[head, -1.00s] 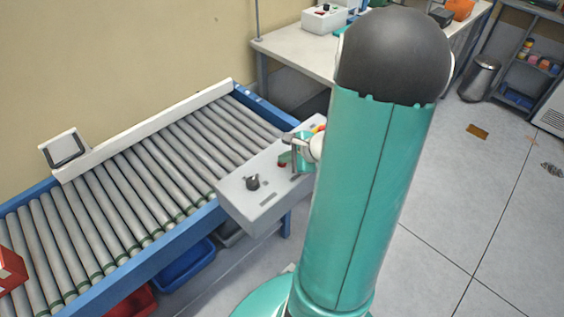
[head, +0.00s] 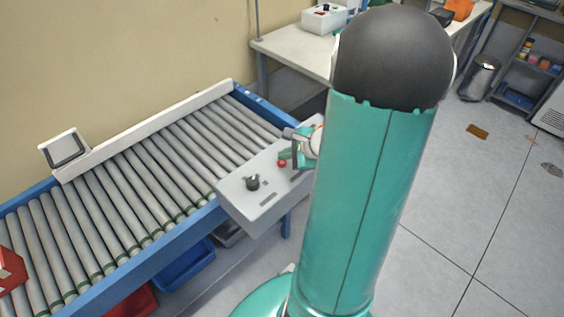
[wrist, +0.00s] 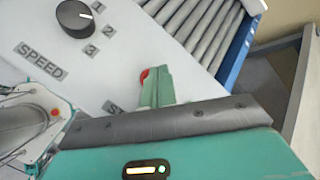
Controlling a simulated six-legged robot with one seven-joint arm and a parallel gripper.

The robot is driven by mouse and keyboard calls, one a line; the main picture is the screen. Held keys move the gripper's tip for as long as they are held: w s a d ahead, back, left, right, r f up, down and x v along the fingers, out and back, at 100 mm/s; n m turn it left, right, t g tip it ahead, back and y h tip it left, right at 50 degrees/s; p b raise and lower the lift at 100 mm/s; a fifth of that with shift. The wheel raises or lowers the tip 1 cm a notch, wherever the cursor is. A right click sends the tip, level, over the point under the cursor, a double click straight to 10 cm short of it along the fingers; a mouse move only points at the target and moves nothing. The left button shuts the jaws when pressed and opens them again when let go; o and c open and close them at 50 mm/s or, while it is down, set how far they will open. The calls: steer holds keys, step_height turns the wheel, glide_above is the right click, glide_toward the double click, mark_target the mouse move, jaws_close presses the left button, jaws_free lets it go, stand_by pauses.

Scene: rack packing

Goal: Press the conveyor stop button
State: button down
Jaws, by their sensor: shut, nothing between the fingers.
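The grey control box (head: 240,205) sits at the near right edge of the conveyor (head: 120,185). A red button (head: 282,163) shows on its top. In the wrist view the red button (wrist: 146,74) is mostly hidden behind my fingers, near a partly covered label beginning "ST" (wrist: 112,106). My gripper (head: 286,156) is shut and empty, with its green fingertips right at the button. In the wrist view the fingertips (wrist: 155,74) overlap the button; I cannot tell whether they touch it or whether it is pressed in.
A black knob (head: 252,182) marked "SPEED" (wrist: 40,61) stands on the same box. A red box (head: 10,270) lies on the rollers at the lower left. A blue bin (head: 185,263) is under the conveyor. A white table (head: 290,50) stands behind. The floor at right is mostly clear.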

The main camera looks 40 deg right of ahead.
mark_target(286, 164)
steer(key=shift+r, duration=0.1)
steer(key=shift+r, duration=2.4)
